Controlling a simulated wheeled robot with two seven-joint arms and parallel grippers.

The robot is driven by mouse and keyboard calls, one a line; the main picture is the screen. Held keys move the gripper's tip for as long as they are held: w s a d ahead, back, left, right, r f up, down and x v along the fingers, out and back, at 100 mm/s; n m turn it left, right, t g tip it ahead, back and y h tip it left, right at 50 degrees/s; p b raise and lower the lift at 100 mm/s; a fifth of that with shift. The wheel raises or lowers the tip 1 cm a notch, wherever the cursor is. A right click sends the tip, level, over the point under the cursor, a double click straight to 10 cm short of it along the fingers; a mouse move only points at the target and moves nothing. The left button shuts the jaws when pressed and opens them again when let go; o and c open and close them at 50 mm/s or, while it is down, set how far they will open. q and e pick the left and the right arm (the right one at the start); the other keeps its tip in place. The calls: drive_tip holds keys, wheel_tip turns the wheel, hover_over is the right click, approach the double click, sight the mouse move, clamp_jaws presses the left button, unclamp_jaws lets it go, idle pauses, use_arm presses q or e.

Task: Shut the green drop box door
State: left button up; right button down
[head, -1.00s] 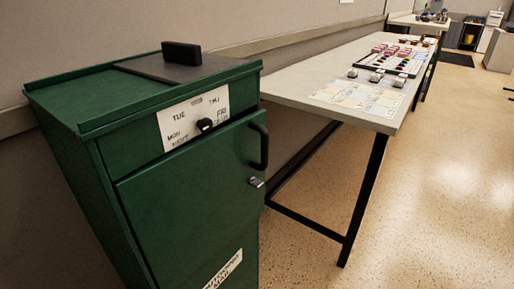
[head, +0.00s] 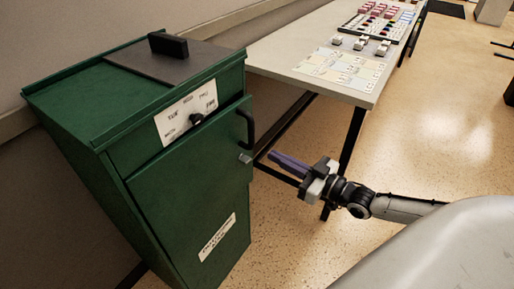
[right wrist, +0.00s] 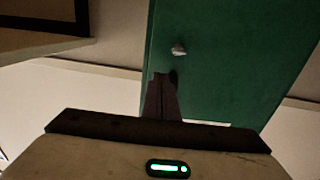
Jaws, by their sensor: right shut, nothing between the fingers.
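The green drop box (head: 75,140) stands at the left in the head view. Its green door (head: 190,180) is on the front; its right edge juts slightly past the cabinet side, so it looks a little ajar. A black handle (head: 246,127) and a small silver latch (head: 245,158) are near that edge. My right gripper (head: 273,157) is shut and empty, its purple fingers pointing left at the latch, with an apparent small gap. In the right wrist view the fingertips (right wrist: 161,78) lie over the green door (right wrist: 225,65), just below the latch (right wrist: 178,48). My left gripper is out of view.
A grey table (head: 275,55) with black legs stands right of the box, bearing a paper chart (head: 340,70) and several small items. A black flap (head: 150,65) with a block handle tops the box. The speckled floor at the right is open.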

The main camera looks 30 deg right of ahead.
sight(247, 142)
drive_tip(key=b+x, duration=0.1)
drive_tip(key=x, duration=0.6)
drive_tip(key=shift+w+a, duration=0.1)
drive_tip(key=shift+w, duration=0.25)
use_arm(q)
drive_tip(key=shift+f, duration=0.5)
